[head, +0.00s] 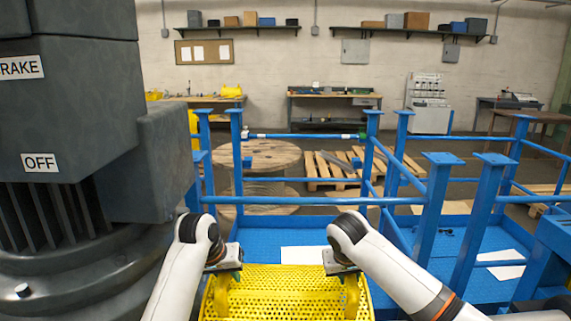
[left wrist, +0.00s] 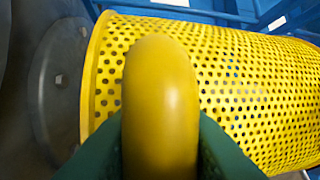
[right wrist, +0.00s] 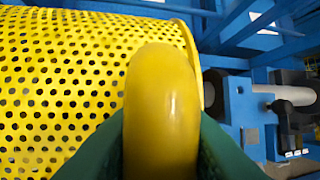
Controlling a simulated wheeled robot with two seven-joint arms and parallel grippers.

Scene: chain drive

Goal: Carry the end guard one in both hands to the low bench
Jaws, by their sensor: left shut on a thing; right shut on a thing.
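The end guard one (head: 286,283) is a yellow perforated curved cover with two yellow handles, low in the middle of the head view. My left gripper (head: 222,272) is shut on its left handle; that handle (left wrist: 160,105) fills the middle of the left wrist view between green fingers. My right gripper (head: 349,272) is shut on the right handle, which also shows in the right wrist view (right wrist: 162,110). The guard's perforated shell also shows in the left wrist view (left wrist: 250,90) and the right wrist view (right wrist: 60,80). I cannot make out which surface is the low bench.
A large grey motor housing (head: 80,130) marked BRAKE and OFF stands close on the left. Blue posts and rails (head: 432,205) stand ahead and right, around a blue floor (head: 390,235) with white sheets. Beyond are a wooden spool (head: 257,155), pallets (head: 330,172) and a workbench (head: 333,96).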

